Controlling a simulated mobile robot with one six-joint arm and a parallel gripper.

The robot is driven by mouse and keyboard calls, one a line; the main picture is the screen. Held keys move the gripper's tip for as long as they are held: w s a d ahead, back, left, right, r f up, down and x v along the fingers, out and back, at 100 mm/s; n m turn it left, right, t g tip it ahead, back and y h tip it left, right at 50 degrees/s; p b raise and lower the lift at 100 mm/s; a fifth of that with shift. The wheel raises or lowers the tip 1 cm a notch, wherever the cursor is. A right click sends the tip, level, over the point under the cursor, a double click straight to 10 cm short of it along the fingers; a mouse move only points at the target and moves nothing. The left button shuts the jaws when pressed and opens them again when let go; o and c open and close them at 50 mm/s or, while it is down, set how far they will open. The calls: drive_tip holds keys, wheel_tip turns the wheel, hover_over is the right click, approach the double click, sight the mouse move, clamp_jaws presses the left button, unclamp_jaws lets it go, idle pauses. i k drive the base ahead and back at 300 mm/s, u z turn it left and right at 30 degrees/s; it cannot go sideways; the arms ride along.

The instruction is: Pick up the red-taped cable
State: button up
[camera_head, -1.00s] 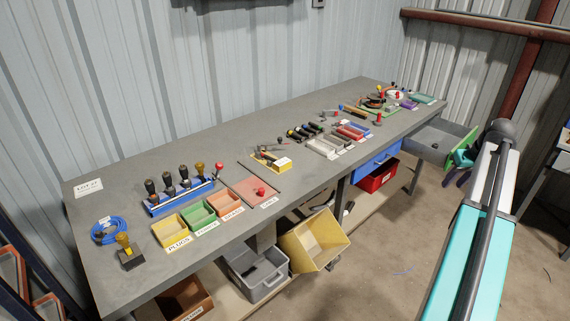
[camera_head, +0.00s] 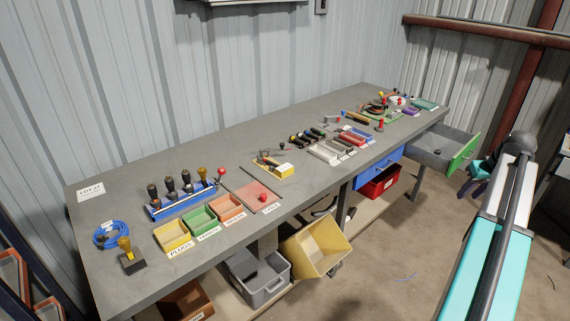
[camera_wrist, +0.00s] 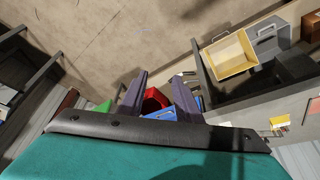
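I cannot make out a cable with red tape for certain. A blue cable coil (camera_head: 115,235) lies at the near left end of the workbench. Far down the bench is a cluster with a dark coil (camera_head: 376,106) and a pale coil with red on it (camera_head: 397,101), too small to tell apart well. My gripper (camera_wrist: 158,85) is open and empty in the wrist view, its two dark fingers apart. It hangs off the bench, over the floor side, near the open drawer with the green front (camera_head: 464,151).
The grey workbench (camera_head: 240,132) holds small yellow (camera_head: 173,236), green (camera_head: 199,220) and orange (camera_head: 229,207) trays and a blue rack (camera_head: 182,200). A yellow bin (camera_head: 318,246), a grey bin (camera_head: 262,281) and a red bin (camera_head: 379,182) sit below. A blue drawer (camera_head: 378,167) sticks out slightly.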

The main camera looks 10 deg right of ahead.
sight(266, 162)
drive_tip(key=z, duration=1.05)
drive_tip(key=i, duration=1.05)
drive_tip(key=z, duration=0.65)
drive_tip(key=k, duration=0.1)
drive_tip(key=u, duration=3)
